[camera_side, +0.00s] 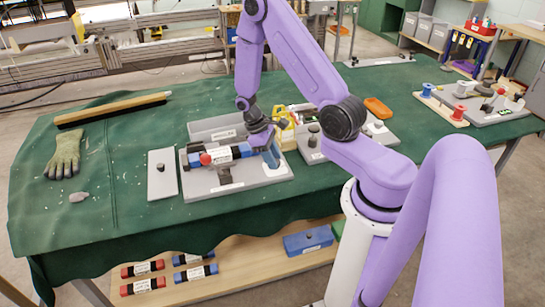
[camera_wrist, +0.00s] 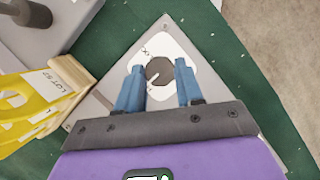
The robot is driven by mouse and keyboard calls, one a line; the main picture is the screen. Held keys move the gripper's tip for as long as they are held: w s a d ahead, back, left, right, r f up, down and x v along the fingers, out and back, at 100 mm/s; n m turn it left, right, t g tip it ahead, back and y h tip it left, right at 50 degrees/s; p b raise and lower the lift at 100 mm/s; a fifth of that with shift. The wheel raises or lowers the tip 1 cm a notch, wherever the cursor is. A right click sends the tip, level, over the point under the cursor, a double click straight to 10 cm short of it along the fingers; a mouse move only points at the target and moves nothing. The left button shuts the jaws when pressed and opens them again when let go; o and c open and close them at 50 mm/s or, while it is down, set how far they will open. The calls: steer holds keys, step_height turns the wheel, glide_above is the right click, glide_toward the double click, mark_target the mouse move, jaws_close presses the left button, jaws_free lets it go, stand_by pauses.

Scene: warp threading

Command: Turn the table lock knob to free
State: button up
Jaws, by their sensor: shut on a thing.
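The lock knob (camera_wrist: 160,71) is a dark round knob with a pale pointer line, on a white marked dial (camera_wrist: 178,45) in the wrist view. The dial is on a light grey plate (camera_wrist: 98,103). My gripper (camera_wrist: 160,68) has its blue fingers on either side of the knob, shut on it. In the side view my gripper (camera_side: 271,160) points down at the right part of the grey plate (camera_side: 255,182). The knob is hidden there. The dial's small markings are too small to read.
A yellow holder (camera_wrist: 25,105) with a wooden block stands close left of my gripper in the wrist view. Green cloth (camera_side: 110,215) lies bare at the front.

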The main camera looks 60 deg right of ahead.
steer(key=o, duration=1)
steer(key=shift+o, duration=0.2)
steer(key=v, duration=1.7)
steer(key=shift+r, duration=0.25)
steer(key=shift+w, duration=0.1)
steer(key=s+a+r+n+t, duration=0.2)
steer(key=s+a+n, duration=0.1)
steer(key=a, duration=0.4)
steer(key=s+a+r+n+t, duration=0.1)
steer(key=s+a+r+n, duration=0.1)
steer(key=s+a, duration=0.35)
steer(key=s+a+n, duration=0.2)
steer(key=s+a, duration=0.1)
steer(key=s, duration=0.4)
steer(key=s+a+n+t+y, duration=0.1)
steer(key=s+a+n, duration=0.2)
steer(key=s, duration=0.5)
steer(key=shift+r+t, duration=0.3)
